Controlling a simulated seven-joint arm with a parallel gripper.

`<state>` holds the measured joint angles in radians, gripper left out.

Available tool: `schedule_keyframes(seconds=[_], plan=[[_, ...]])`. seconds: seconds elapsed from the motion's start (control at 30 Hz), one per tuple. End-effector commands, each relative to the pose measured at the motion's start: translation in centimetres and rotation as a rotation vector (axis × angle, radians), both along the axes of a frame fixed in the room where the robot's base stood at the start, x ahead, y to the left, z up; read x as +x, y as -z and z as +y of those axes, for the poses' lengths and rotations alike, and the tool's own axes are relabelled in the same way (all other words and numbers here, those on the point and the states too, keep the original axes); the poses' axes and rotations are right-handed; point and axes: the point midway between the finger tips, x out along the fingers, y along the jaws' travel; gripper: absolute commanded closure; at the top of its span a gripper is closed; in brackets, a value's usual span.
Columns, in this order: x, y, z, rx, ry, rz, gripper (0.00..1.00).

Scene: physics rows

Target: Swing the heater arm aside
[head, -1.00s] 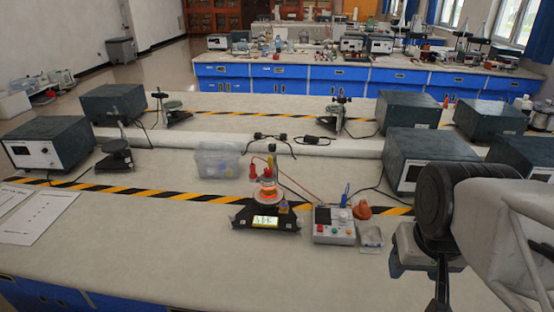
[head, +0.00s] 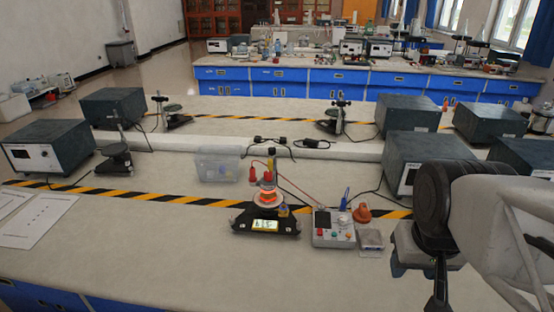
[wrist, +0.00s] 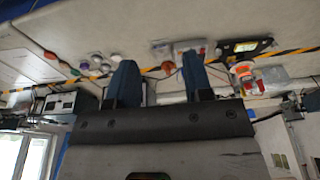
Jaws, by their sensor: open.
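A small heater apparatus (head: 267,205) stands on the near bench, on a black base with a lit display (head: 265,225). Its round middle part glows orange, and red pieces and a thin post rise above it. I cannot clearly tell the heater arm from the other upper parts. The apparatus also shows, upside down, in the wrist view (wrist: 242,70). My gripper (wrist: 160,76) is open, with two dark blue fingers apart and nothing visible between them. In the head view, my arm is at the right, well to the right of the apparatus.
A control box (head: 333,228) with buttons, an orange object (head: 362,213) and a small clear box (head: 371,241) sit right of the apparatus. A clear bin (head: 217,166) stands behind it. Red wires run nearby.

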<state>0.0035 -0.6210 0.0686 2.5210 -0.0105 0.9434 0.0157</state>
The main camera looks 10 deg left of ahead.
Motion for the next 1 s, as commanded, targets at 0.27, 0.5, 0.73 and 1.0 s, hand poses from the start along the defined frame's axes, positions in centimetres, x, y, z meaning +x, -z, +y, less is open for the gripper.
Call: schedule_keyframes(seconds=[0.27,0.5,0.73,1.0], plan=[[3.9,-1.5,0.9,-0.002,-0.036,0.019,0.53],[9.1,-3.1,2.4,-0.004,-0.083,0.042,0.53],[14.2,-4.1,4.2,-0.008,-0.128,0.063,0.53],[20.2,-4.6,6.8,-0.012,-0.181,0.087,0.53]])
